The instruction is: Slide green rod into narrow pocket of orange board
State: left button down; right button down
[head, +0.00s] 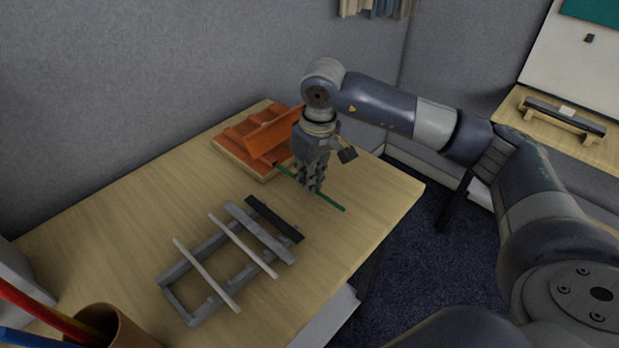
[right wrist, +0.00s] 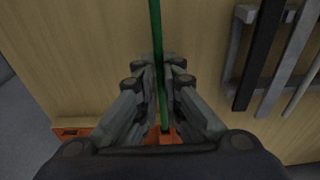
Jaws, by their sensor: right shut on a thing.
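The thin green rod (head: 333,203) is held in my right gripper (head: 308,187), low over the table, in the head view. One end sticks out toward the table's front right; the other points at the orange board (head: 234,152). In the right wrist view the green rod (right wrist: 156,40) runs between the closed fingers (right wrist: 158,72), and its lower end overlaps the orange board (right wrist: 75,131). The arm hides part of the board in the head view, so I cannot tell whether the rod's tip is inside a pocket. My left gripper is not in view.
A grey rack (head: 182,301) stands on the wooden table (head: 100,243), with black, grey and pale bars across it. A brown cup (head: 131,325) with coloured sticks is at the near left. The wall runs behind the board. The table's right corner is clear.

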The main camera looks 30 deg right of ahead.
jog(key=shift+b, duration=0.9)
dwell(1.0)
jog(key=shift+s+a+r, duration=0.25)
jog(key=shift+s+a, duration=0.1)
jog(key=s+a+r+m, duration=0.3)
jog(key=s+a, duration=0.2)
jog(key=s, duration=0.4)
jog(key=shift+s+a+m, duration=0.25)
jog(key=shift+m, duration=0.15)
jog(key=shift+r, duration=0.1)
